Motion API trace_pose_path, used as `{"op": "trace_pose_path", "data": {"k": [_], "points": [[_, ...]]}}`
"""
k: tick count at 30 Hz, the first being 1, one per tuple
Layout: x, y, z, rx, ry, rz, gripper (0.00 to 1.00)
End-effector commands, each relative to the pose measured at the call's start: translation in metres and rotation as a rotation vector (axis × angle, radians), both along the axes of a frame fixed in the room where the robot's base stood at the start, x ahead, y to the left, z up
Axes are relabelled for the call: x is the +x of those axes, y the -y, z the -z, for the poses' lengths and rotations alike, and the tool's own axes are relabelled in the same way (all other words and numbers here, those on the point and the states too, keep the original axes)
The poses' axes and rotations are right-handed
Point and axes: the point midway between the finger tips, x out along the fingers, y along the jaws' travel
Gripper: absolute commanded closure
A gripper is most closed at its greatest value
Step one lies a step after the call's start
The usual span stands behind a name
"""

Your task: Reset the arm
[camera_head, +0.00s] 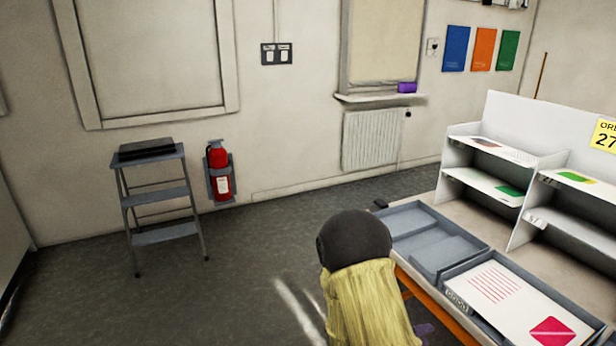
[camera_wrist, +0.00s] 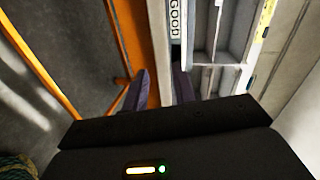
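My arm, with a dark rounded joint and a yellow sleeve, stands in front of the table's left edge in the head view. My gripper (camera_wrist: 160,85) shows in the wrist view with its two dark purple fingers apart and nothing between them. It points down beside the orange table edge (camera_wrist: 134,35) and a tray wall. In the head view only a small purple bit of it shows past the sleeve; the rest is hidden.
The table holds an empty grey tray (camera_head: 405,219), a tray labelled GOOD (camera_head: 456,300) with a white sheet, and a white shelf unit (camera_head: 520,112). The floor left of the arm is clear.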

Motion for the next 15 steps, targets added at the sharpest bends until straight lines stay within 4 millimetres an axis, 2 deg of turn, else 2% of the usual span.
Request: {"op": "trace_pose_path", "data": {"k": [3, 8, 11, 15], "points": [[0.02, -0.015, 0.003, 0.121, -0.16, -0.17, 0.73], [0.037, -0.048, 0.001, 0.21, -0.401, -0.474, 0.73], [0.039, -0.072, -0.005, 0.218, -0.552, -0.688, 0.73], [0.028, -0.103, -0.018, 0.166, -0.762, -1.0, 0.73]]}}
